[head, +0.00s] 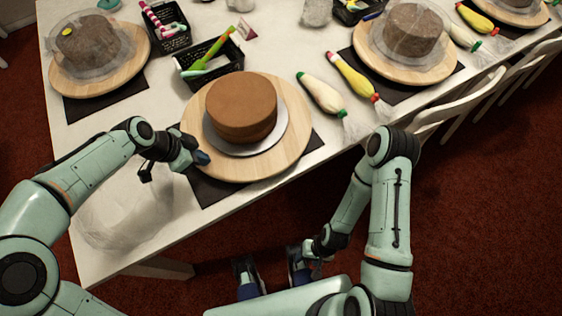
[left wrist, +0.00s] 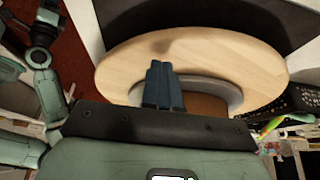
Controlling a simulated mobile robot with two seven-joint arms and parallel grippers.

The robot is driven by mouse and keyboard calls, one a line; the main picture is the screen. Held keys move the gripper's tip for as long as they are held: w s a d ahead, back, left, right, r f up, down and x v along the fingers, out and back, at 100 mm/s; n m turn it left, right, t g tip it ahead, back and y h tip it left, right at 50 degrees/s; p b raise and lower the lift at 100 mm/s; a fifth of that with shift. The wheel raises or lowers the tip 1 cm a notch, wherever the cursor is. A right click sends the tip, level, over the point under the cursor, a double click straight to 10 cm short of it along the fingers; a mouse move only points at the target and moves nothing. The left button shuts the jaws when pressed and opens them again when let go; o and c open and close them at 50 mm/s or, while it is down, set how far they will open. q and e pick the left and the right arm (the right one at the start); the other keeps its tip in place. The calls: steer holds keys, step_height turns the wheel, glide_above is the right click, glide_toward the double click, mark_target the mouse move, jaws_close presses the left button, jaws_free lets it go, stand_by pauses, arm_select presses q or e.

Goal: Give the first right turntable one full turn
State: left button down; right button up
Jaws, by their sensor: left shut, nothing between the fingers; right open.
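The nearest turntable, a round pale wooden disc (head: 299,117), sits on a dark mat near the table's front edge. It bears a silver cake board (head: 280,135) with a plain brown cake (head: 240,108). My left gripper (head: 202,159) is shut and empty at the disc's left front rim. In the left wrist view its blue fingertips (left wrist: 163,85) overlap the wooden disc (left wrist: 125,65) and the silver board (left wrist: 232,92), with part of the cake (left wrist: 205,105) behind them. I cannot tell whether the fingers touch the disc. My right gripper (head: 272,279) is open and empty, low in front of the table.
Another turntable (head: 135,62) with a wrapped cake stands at the back left, and one (head: 375,68) at the right. A black basket (head: 236,76) of tools stands behind the near turntable. Piping bags (head: 322,94) lie to its right. Crumpled clear plastic (head: 120,215) lies under my left arm.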

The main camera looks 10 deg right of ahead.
mark_target(279, 167)
arm_select(q)
steer(key=shift+f+b, duration=0.45)
steer(key=shift+f, duration=0.2)
steer(key=shift+s+d+b, duration=0.4)
steer(key=shift+s+d, duration=0.65)
steer(key=shift+d, duration=0.25)
steer(key=shift+s+d+b, duration=0.4)
steer(key=shift+s+d, duration=0.6)
steer(key=shift+d, duration=0.35)
steer(key=shift+s+d+f+b, duration=0.15)
steer(key=shift+s+d, duration=0.15)
steer(key=shift+d, duration=0.7)
steer(key=shift+s+d+r+b, duration=0.15)
steer(key=shift+s+d, duration=0.2)
steer(key=shift+d, duration=0.65)
steer(key=shift+s+d+f+b, duration=0.15)
steer(key=shift+s+d, duration=0.15)
steer(key=shift+d, duration=0.7)
steer(key=d, duration=0.6)
steer(key=shift+w+d, duration=0.2)
steer(key=shift+d, duration=0.05)
